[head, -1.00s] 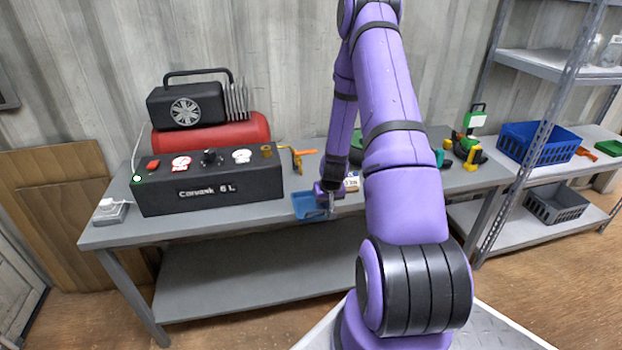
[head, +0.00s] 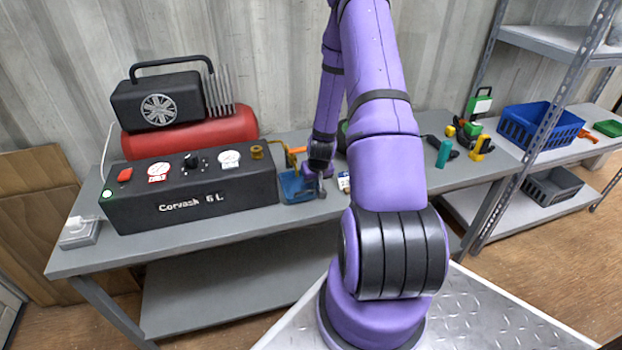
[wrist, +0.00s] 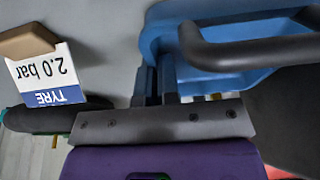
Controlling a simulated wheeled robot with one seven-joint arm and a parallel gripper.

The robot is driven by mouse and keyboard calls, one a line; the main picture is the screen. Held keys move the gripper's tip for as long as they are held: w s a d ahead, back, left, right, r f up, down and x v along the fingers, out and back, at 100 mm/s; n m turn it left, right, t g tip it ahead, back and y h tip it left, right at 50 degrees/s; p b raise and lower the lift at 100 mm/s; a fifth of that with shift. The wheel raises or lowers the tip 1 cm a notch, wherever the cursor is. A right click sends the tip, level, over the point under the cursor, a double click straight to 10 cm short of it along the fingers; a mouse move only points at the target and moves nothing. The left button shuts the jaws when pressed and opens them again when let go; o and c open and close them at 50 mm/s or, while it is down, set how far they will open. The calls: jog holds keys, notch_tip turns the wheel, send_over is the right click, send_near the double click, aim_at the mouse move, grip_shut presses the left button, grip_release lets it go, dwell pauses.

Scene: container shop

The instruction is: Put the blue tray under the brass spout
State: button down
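The blue tray (head: 297,188) is at the front of the bench in the head view, close to the right end of the black box. My gripper (head: 321,186) is at the tray's right side. In the wrist view my gripper (wrist: 157,85) has its fingers close together at the edge of the tray (wrist: 165,35), seemingly pinching its wall. The brass spout (head: 281,157) comes off the right end of the box, above and slightly left of the tray's middle. A dark curved pipe (wrist: 250,50) crosses the tray in the wrist view; I cannot tell if it is the spout.
The black box (head: 190,190) fills the bench's left side, with an orange handle (head: 297,150) near the spout. A "2.0 bar" tyre tag (wrist: 45,75) stands close to my gripper.

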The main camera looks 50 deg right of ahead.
jog(key=shift+s+a+f, duration=0.1)
jog(key=shift+s+f, duration=0.1)
jog(key=shift+f, duration=0.45)
jog(key=shift+f, duration=0.1)
jog(key=c, duration=1.4)
grip_release()
jog(key=shift+o, duration=0.2)
